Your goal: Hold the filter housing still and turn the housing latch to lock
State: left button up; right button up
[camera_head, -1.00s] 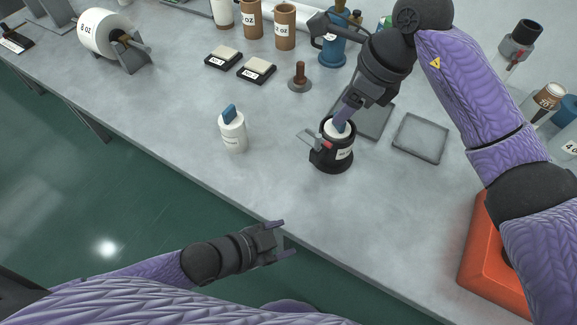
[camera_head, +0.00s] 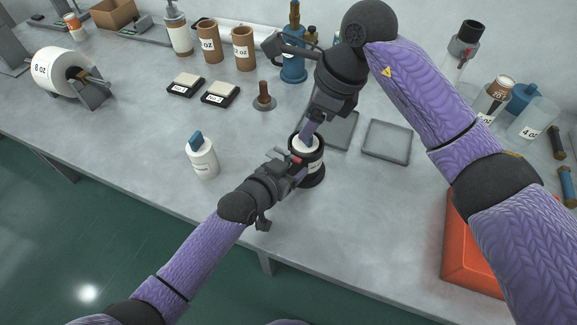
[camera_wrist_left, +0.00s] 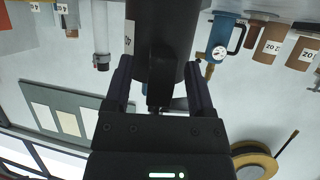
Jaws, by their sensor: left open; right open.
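The filter housing (camera_head: 314,172) is a black cylinder with a white label, upright on the grey table near its front edge. A small red part (camera_head: 297,160) on its left side seems to belong to the latch. My left gripper (camera_head: 294,171) is open at the housing's left side. In the left wrist view the dark housing (camera_wrist_left: 163,35) is between my open left fingers (camera_wrist_left: 160,95), with a dark lever in front of it; contact is unclear. My right gripper (camera_head: 309,131) is open and points down at the housing's mouth, hiding part of what is inside.
A white bottle with a blue cap (camera_head: 203,160) stands left of the housing. Grey trays (camera_head: 387,142) lie behind and right, and a brown-handled tamper (camera_head: 263,98) stands behind. An orange block (camera_head: 468,250) is at the right.

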pick_arm(q)
jog(key=shift+c, duration=0.3)
grip_shut()
dwell(2.1)
pick_arm(e)
jog(key=shift+d+f, duration=0.1)
jog(key=shift+f, duration=0.1)
jog(key=shift+c, duration=0.6)
jog(key=m+t+y, duration=0.2)
jog(key=m+y, duration=0.9)
jog(key=m, duration=0.1)
send_near(285, 154)
jog(key=f+x, duration=0.1)
jog(key=x, duration=0.5)
jog(key=shift+f, duration=0.25)
